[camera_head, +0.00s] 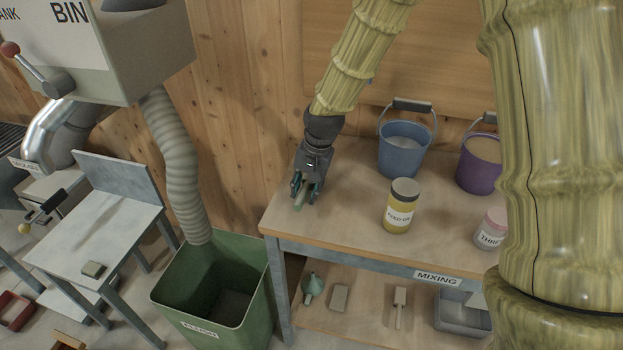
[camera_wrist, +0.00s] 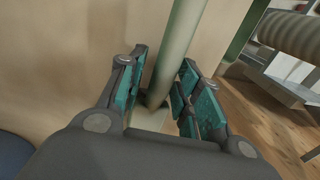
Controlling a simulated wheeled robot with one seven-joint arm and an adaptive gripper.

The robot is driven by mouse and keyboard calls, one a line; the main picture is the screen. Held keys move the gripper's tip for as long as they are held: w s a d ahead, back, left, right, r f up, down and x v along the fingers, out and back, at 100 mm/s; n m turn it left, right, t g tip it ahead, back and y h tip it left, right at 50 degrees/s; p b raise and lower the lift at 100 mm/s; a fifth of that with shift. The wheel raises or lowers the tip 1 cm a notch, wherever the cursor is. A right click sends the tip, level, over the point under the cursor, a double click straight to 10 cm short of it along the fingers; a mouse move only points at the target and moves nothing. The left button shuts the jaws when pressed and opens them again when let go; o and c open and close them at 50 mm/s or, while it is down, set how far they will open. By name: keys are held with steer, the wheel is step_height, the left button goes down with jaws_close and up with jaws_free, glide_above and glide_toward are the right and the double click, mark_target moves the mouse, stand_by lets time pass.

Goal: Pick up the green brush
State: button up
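The green brush shows as a pale green round handle (camera_wrist: 178,50) in the wrist view. It runs from the top edge down between my fingers, and its brush end cannot be made out. In the head view, a short green piece (camera_head: 300,200) shows at my fingertips, near the left end of the mixing table. My gripper (camera_head: 304,193) points down there. In the wrist view my gripper (camera_wrist: 162,85) has its teal-padded fingers apart, one on each side of the handle. A gap shows on the left side; contact on the right cannot be told.
The mixing table (camera_head: 345,225) holds a blue bucket (camera_head: 402,155), a purple bucket (camera_head: 478,170), a yellow jar (camera_head: 400,208) and a pink-lidded jar (camera_head: 490,230). A green bin (camera_head: 250,315) stands left of it. The wooden wall (camera_head: 235,110) is close behind my gripper.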

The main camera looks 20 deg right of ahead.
mark_target(304, 185)
jaws_close()
steer(key=shift+r, duration=0.1)
steer(key=shift+w+r, duration=0.1)
steer(key=shift+r, duration=0.35)
step_height(304, 185, up, 3)
steer(key=shift+f+b, duration=0.2)
steer(key=shift+b, duration=0.2)
steer(key=s+r+b, duration=0.1)
steer(key=s+b, duration=0.1)
steer(key=s, duration=1.4)
steer(key=shift+r, duration=0.15)
steer(key=shift+a, duration=0.1)
